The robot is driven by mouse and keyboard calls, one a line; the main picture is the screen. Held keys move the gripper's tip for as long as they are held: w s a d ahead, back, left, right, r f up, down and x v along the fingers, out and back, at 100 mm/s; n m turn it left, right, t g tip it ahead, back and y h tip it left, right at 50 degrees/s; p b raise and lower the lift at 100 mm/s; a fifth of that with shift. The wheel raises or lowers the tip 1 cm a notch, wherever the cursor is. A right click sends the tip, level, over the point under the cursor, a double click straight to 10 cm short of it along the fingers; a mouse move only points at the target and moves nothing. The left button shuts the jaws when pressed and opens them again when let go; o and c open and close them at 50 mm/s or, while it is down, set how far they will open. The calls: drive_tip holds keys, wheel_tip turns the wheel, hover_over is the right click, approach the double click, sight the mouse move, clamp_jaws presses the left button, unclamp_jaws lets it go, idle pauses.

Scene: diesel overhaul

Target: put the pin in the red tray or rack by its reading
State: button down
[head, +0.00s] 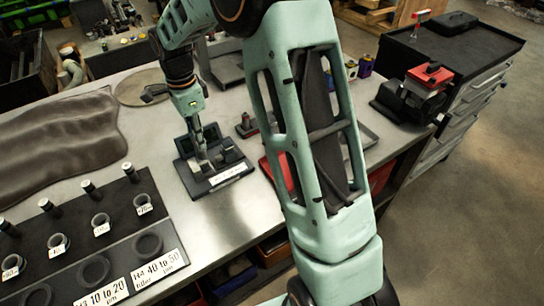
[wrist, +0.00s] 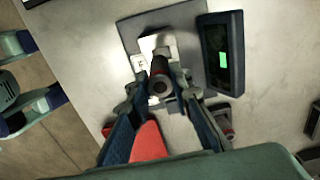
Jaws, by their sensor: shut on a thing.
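My gripper (wrist: 160,92) is shut on a dark pin (wrist: 160,84), seen nearly end-on between the fingertips. In the head view my gripper (head: 199,150) is low over the black gauge stand (head: 212,184). The stand's grey plate (wrist: 190,22) and pale block lie under the pin in the wrist view; I cannot tell whether the pin touches them. The readout (wrist: 221,55) beside it has a lit green patch, too small to read. The red tray (head: 281,172) is right of the stand, partly hidden by my arm; red also shows between my fingers (wrist: 148,143).
A black rack (head: 128,212) at left holds several upright pins and rings with labels, including "10 to 20" and "40 to 50". A small red-and-black object (head: 246,125) stands behind the stand. A brown cloth (head: 60,145) lies at back left. Bare bench (head: 215,225) is in front.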

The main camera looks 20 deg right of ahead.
drive_tip(key=s+d+r+p, duration=0.3)
drive_tip(key=s+d, duration=0.6)
drive_tip(key=s, duration=0.2)
drive_tip(key=s+d+r+p, duration=0.2)
drive_tip(key=s+d, duration=0.8)
drive_tip(key=s, duration=0.1)
drive_tip(key=shift+w+d+f+b, duration=0.5)
drive_tip(key=shift+w+f+b, duration=0.45)
drive_tip(key=shift+w+f, duration=1.25)
drive_tip(key=shift+w+d+f+b, duration=0.45)
drive_tip(key=shift+w+f+b, duration=0.5)
drive_tip(key=shift+w+f, duration=1.25)
drive_tip(key=shift+w+d+f+b, duration=0.5)
drive_tip(key=shift+w+f+b, duration=0.45)
drive_tip(key=shift+w+f, duration=1.25)
drive_tip(key=shift+w+r, duration=0.15)
drive_tip(key=shift+w, duration=0.05)
drive_tip(key=c, duration=1.7)
unclamp_jaws()
drive_tip(key=shift+c, duration=0.2)
